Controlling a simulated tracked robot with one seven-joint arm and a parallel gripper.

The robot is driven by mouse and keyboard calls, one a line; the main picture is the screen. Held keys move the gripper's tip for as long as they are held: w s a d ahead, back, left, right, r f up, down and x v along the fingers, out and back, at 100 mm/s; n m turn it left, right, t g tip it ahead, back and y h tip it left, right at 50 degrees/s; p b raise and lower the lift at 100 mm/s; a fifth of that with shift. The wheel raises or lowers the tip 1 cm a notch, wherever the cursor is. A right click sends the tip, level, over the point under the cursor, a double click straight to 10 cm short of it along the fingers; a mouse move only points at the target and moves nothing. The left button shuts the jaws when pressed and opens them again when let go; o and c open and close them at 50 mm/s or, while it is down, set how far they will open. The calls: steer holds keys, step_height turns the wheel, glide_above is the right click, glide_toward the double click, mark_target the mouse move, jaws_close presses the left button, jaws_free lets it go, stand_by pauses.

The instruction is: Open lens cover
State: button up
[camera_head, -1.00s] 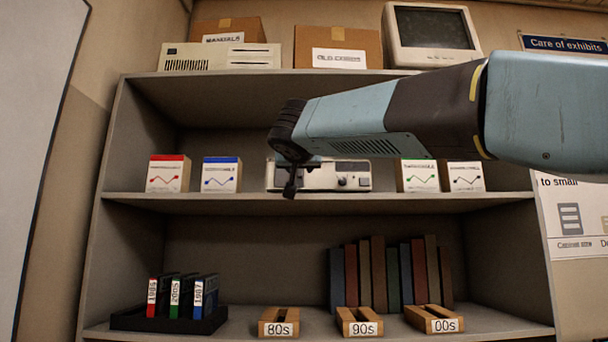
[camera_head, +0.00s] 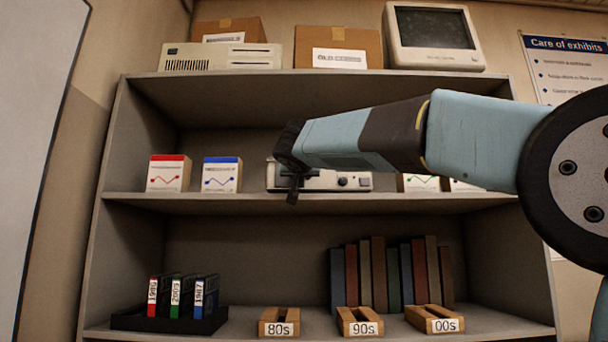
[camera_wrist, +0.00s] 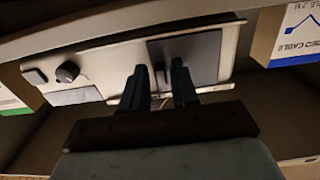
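A pale grey device (camera_head: 330,182) sits on the middle shelf, its left part hidden behind my gripper in the head view. In the wrist view the device (camera_wrist: 110,55) appears turned over, with a dark square panel (camera_wrist: 200,55) on its front that looks like the lens cover. A small upright tab (camera_wrist: 160,76) shows on the panel's edge. My gripper (camera_wrist: 159,82) is open, one finger on each side of the tab as seen there; I cannot tell whether they touch it. In the head view my gripper (camera_head: 293,190) is in front of the device's left part.
A red-topped box (camera_head: 167,175) and a blue-topped box (camera_head: 221,176) stand left of the device. A green-marked box (camera_head: 418,183) stands right, partly behind my arm. Shelf boards (camera_head: 240,202) bound the space above and below. Cartridges, books and wooden holders are on the lower shelf.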

jaws_close()
steer(key=shift+d, duration=0.1)
stand_by(0.4)
